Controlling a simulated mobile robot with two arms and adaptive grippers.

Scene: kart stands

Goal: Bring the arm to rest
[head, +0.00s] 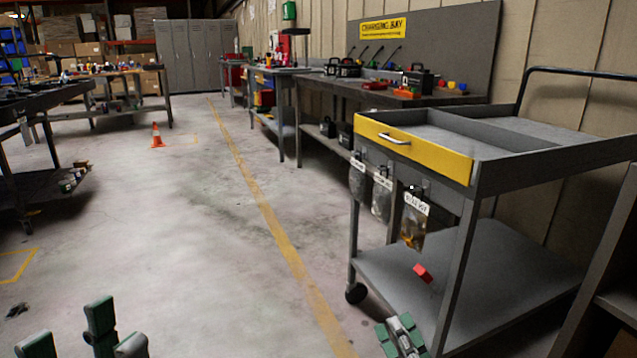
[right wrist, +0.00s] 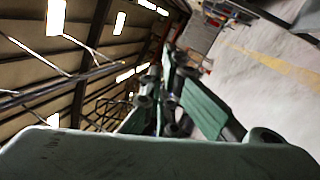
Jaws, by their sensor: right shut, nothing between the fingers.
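My right gripper (head: 404,335) is low at the bottom of the head view, beside the front of the grey cart (head: 490,165). It is shut and empty. In the right wrist view its green and dark fingers (right wrist: 172,95) come together, with ceiling, wall and floor behind. My left gripper (head: 68,328) is at the bottom left of the head view, over bare floor. Its green fingers stand apart with floor between them, and nothing shows in them. The lower parts of both grippers are cut off by the frame.
The cart has a yellow drawer (head: 412,147), hanging bags (head: 413,220) and a red block (head: 423,273) on its lower shelf (head: 470,262). A workbench (head: 385,95) stands behind it along the wall. An orange cone (head: 157,135) stands far left. The middle floor is clear.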

